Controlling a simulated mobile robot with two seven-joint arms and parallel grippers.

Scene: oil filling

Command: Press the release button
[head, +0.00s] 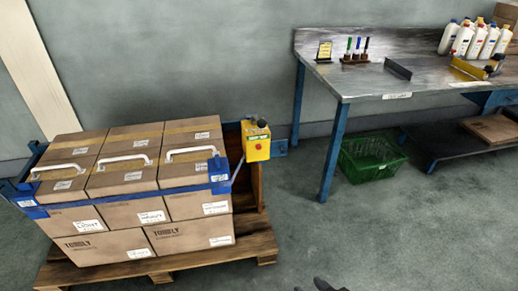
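A yellow control box (256,141) is mounted at the right end of the blue frame around the boxes. A dark knob sits on its top, and small coloured marks show on its front face; they are too small to tell which is the release button. A dark tip (325,286) at the bottom edge, right of the middle, seems to be part of my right gripper. It is well below and apart from the control box, and its opening cannot be made out. My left gripper is not in view.
Cardboard boxes (125,212) with white handles are stacked on a wooden pallet (205,258), held by a blue strap. A metal workbench (400,85) with bottles (462,40) and markers stands at right, a green basket (367,160) beneath. The floor in front is clear.

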